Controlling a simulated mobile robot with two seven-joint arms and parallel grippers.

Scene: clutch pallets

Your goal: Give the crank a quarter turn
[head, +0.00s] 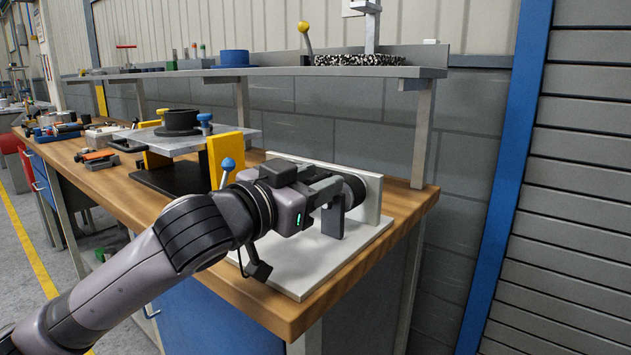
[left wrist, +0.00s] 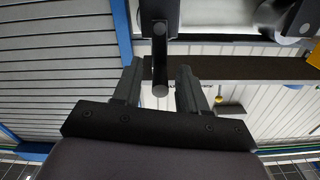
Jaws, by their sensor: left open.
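The crank (head: 356,188) is a dark round part on a white upright plate (head: 374,195), which stands on a white base (head: 306,280) at the bench's front right corner. My left gripper (head: 333,203) is at the crank and hides much of it in the head view. In the left wrist view, a dark bar of the crank (left wrist: 160,60) with a round end lies between the two fingers of my left gripper (left wrist: 161,72). The fingers are open, with a visible gap on each side of the bar. My right gripper is not in view.
The wooden bench (head: 412,203) also carries a grey plate fixture (head: 235,136) with yellow supports and a blue-knobbed lever (head: 228,165) left of the crank. A shelf (head: 427,72) runs above. A blue post (head: 505,190) and slatted wall stand to the right.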

